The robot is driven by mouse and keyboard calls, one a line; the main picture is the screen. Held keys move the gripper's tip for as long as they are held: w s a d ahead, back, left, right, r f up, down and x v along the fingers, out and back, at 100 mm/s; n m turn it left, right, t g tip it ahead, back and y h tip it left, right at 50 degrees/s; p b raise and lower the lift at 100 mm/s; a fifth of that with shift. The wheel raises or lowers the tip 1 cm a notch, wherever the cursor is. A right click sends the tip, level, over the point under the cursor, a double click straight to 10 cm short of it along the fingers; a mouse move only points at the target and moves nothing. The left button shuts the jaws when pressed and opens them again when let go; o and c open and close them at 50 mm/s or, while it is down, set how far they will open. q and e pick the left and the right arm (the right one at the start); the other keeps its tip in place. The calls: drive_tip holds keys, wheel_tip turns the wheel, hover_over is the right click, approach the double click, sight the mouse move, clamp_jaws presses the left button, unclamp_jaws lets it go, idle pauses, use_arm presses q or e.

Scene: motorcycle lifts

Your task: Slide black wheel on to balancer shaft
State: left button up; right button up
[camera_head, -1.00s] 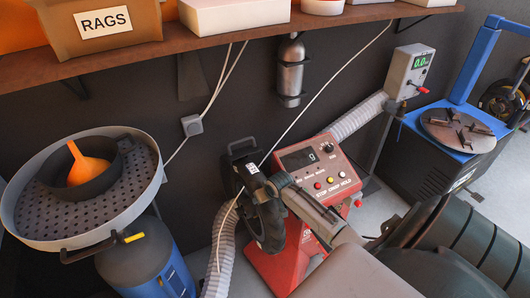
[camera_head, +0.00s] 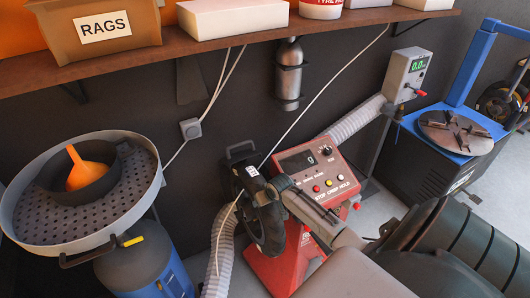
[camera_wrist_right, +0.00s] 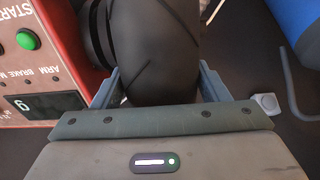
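The black wheel (camera_head: 267,226) stands upright against the left side of the red balancer (camera_head: 318,174). My right gripper (camera_head: 272,188) comes in from the lower right across the front of the balancer. In the right wrist view, its two fingers (camera_wrist_right: 158,86) sit on both sides of the black tyre (camera_wrist_right: 160,50) and appear closed on it. The balancer shaft is hidden behind the wheel and my arm, so I cannot tell whether the wheel is around it. My left gripper is not in view.
A round grey drain pan (camera_head: 35,222) with an orange funnel (camera_head: 88,170) stands at the left. A wooden shelf (camera_head: 240,45) with boxes runs above. A ribbed hose (camera_head: 221,255) hangs beside the wheel. A tyre changer (camera_head: 455,140) stands at the right.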

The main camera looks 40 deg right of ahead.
drive_tip(key=o, duration=0.5)
drive_tip(key=shift+s+d+r, duration=0.15)
drive_tip(key=shift+d, duration=0.1)
drive_tip(key=shift+s+f, duration=0.35)
drive_tip(key=shift+f, duration=0.1)
drive_tip(key=b+v, duration=0.1)
drive_tip(key=v, duration=0.6)
drive_tip(key=b+v, duration=0.1)
drive_tip(key=v, duration=0.3)
drive_tip(key=shift+w+r+b, duration=0.3)
drive_tip(key=shift+r, duration=0.05)
